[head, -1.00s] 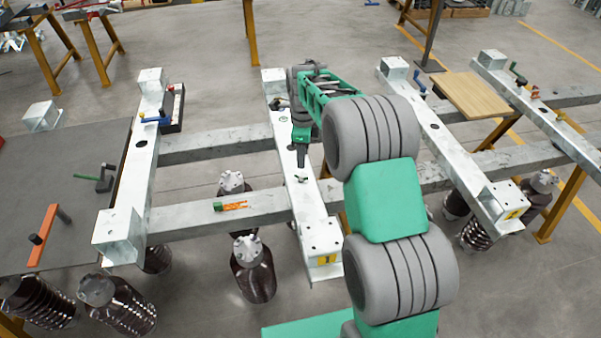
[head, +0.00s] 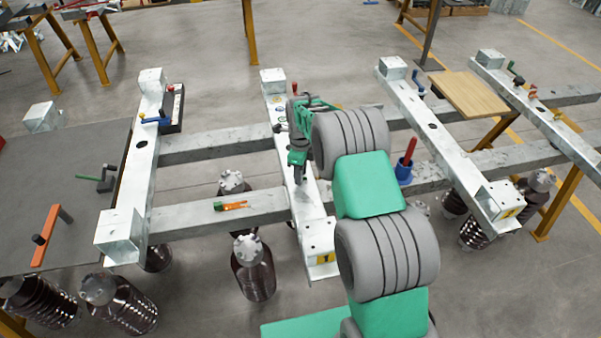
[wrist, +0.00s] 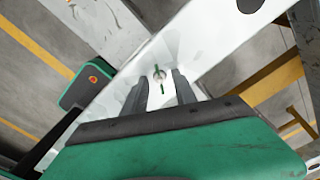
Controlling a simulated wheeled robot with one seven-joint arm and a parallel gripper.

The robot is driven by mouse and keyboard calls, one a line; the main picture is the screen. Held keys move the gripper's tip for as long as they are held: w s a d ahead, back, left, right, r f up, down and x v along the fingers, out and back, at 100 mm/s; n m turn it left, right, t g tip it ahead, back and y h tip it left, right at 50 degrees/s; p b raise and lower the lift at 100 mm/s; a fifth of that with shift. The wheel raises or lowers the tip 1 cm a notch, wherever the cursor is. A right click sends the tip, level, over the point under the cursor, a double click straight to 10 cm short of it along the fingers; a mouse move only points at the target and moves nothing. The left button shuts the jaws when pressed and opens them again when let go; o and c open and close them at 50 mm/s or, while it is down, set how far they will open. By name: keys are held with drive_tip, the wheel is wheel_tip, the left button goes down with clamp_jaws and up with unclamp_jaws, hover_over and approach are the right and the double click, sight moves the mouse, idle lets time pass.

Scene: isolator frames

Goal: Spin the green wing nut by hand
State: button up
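The green wing nut (wrist: 161,79) sits on a light round stud on the white galvanized beam (wrist: 205,40) in the wrist view. Its two narrow green wings point up and down in that picture. My gripper (wrist: 159,85) is open, with one dark finger on each side of the nut and gaps between; I cannot tell how far the tips are above the beam. In the head view my gripper (head: 299,178) points down over the middle beam (head: 316,229), and it hides the nut there.
A blue cup with a red handle (head: 404,172) stands on the cross rail right of my arm. A small green and orange tool (head: 231,206) lies on the rail to the left. A blue-handled clamp (head: 155,121) is on the left beam.

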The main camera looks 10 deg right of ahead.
clamp_jaws()
drive_tip(key=shift+n+b, duration=0.35)
drive_tip(key=shift+n, duration=0.05)
